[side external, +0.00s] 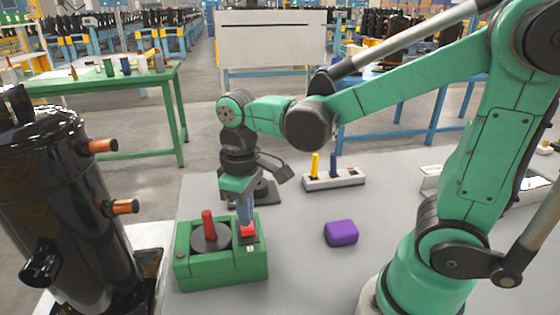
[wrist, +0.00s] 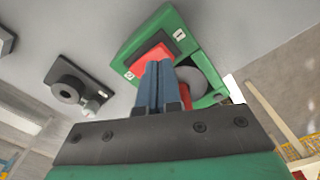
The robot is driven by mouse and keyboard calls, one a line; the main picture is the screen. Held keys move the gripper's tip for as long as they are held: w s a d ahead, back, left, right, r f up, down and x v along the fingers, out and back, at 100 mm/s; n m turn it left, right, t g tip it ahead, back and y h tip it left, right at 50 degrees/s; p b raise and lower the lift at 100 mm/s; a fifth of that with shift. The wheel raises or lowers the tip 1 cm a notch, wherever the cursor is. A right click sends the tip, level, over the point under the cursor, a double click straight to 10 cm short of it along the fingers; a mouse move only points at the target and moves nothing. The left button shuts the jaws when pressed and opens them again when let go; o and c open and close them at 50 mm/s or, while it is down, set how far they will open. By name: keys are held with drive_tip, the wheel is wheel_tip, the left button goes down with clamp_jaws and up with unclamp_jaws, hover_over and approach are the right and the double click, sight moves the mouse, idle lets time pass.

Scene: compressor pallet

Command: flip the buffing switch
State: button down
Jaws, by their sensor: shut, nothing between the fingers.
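The green buffing box (side external: 220,270) stands on the grey table at the left, with a dark round disc (side external: 200,240) and an upright red handle (side external: 208,224) on top. Its red rocker switch (side external: 248,231) sits on the right part of the top, and also shows in the wrist view (wrist: 150,57) between the 0 and 1 marks. My gripper (side external: 246,222) points down right at the switch, its blue fingers shut and empty. In the wrist view the fingertips (wrist: 156,68) overlap the switch's edge; I cannot tell whether they touch it. The fingers hide part of the switch.
A purple block (side external: 341,232) lies right of the box. A pale holder (side external: 335,180) with a yellow and a blue peg stands behind. A dark fixture (wrist: 78,88) sits near the box. A black compressor (side external: 65,200) stands at the left.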

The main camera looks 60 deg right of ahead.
sight(247, 229)
drive_tip(key=shift+f, duration=0.8)
idle(0.4)
drive_tip(key=shift+r, duration=3.55)
drive_tip(key=t, duration=0.1)
drive_tip(key=d+f+m+t, duration=0.1)
drive_tip(key=t, duration=0.2)
drive_tip(key=shift+s+d+f+m, duration=0.2)
drive_tip(key=shift+s+d+m, duration=0.1)
drive_tip(key=shift+s+d, duration=0.1)
drive_tip(key=t, duration=0.1)
drive_tip(key=d+f+m+t, duration=0.1)
drive_tip(key=t, duration=0.1)
